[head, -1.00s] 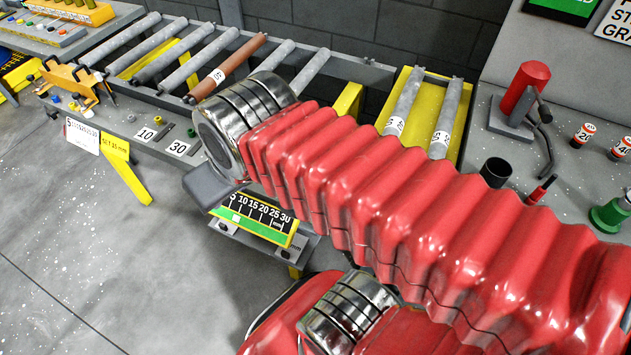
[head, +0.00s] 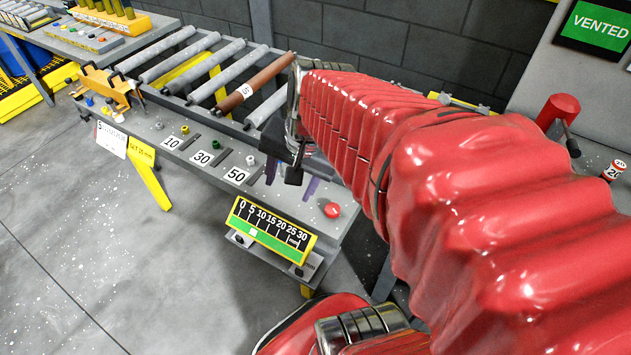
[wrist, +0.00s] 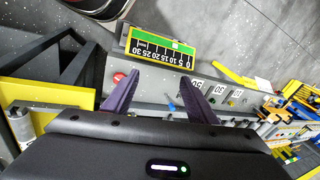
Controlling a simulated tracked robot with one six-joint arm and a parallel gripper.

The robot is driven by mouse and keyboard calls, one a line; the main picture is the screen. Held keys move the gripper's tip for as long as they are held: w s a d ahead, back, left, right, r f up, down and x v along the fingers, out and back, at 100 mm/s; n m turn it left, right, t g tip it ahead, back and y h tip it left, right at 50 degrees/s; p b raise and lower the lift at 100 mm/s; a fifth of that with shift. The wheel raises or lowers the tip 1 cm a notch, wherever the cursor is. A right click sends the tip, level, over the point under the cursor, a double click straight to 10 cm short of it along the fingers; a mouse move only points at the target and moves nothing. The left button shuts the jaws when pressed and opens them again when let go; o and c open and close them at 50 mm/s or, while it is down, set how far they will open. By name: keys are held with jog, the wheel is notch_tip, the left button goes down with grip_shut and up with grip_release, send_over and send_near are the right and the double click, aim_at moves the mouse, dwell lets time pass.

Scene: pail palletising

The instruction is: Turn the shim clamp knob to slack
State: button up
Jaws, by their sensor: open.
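My gripper (head: 289,188) hangs over the right part of the conveyor bench, past the 50 label. In the wrist view my gripper (wrist: 159,76) has two purple fingers spread apart with nothing held between them. Small knobs stand by the number labels: a pale one by 10 (head: 159,126), a green one by 30 (head: 214,145) and a pale one by 50 (head: 250,160). I cannot tell which knob is the shim clamp knob.
A red button (head: 332,210) is right of my gripper; it shows by the left fingertip in the wrist view (wrist: 118,77). The conveyor rollers (head: 185,58) include a brown one (head: 257,80). A yellow bracket (head: 105,85) is at left. The floor in front is clear.

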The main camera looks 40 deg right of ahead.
aim_at(334, 209)
jog(key=s+d+f+m+y, duration=0.1)
jog(key=d+f+m, duration=0.3)
jog(key=d+m, duration=0.4)
jog(key=s+d+f+m+y, duration=0.1)
jog(key=d+f+m, duration=0.3)
jog(key=d+m, duration=0.5)
jog(key=shift+s+f, duration=0.25)
jog(key=shift+s, duration=0.65)
jog(key=shift+f, duration=0.1)
jog(key=x, duration=1.3)
jog(key=shift+w+a+f, duration=0.1)
jog(key=shift+w+f, duration=0.1)
jog(key=shift+w, duration=0.1)
jog(key=shift+c, duration=0.3)
